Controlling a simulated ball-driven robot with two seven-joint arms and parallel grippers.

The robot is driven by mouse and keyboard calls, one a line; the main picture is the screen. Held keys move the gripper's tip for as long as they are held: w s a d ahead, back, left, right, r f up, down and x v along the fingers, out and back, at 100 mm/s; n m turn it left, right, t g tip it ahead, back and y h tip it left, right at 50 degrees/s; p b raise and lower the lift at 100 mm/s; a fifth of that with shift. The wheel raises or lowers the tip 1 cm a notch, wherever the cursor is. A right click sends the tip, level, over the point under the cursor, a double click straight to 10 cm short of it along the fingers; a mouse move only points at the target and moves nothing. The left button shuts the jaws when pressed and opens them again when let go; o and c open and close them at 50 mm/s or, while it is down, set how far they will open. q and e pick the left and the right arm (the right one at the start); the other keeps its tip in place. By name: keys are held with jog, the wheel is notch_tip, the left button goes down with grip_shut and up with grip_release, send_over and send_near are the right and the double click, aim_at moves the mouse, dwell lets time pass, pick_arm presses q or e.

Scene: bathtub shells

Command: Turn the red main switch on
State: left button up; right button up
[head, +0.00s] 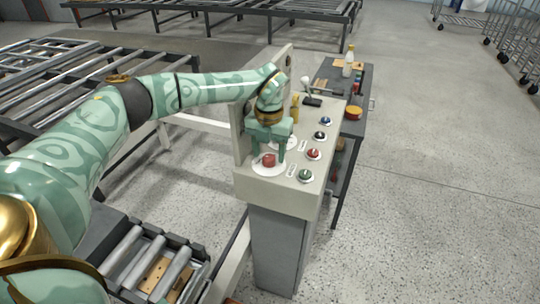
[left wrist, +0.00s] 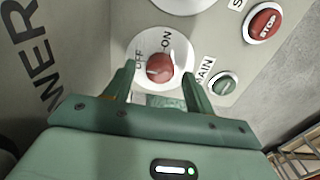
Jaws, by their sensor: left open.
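The red main switch (head: 269,160) is a round knob on a white disc on top of the grey control box. In the left wrist view the knob (left wrist: 160,68) shows a pale mark on its left side, toward the OFF lettering; ON is printed above it. My left gripper (head: 268,150) is open, its fingers pointing down at the switch. In the left wrist view its fingertips (left wrist: 157,78) stand one on each side of the knob, apart from it as far as I can see. My right gripper is not in view.
On the same panel are a green button (head: 305,175), a red STOP button (head: 314,153), black knobs (head: 320,135) and a lever with a white knob (head: 305,82). A dark table (head: 360,80) with a bottle (head: 348,62) stands behind. Roller conveyors (head: 60,70) lie left.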

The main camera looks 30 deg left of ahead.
pick_arm(q)
jog(key=shift+f, duration=0.45)
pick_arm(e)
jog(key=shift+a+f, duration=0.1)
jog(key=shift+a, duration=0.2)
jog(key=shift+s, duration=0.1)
pick_arm(q)
jog(key=c, duration=1)
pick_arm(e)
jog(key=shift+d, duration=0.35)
pick_arm(q)
jog(key=shift+r, duration=0.1)
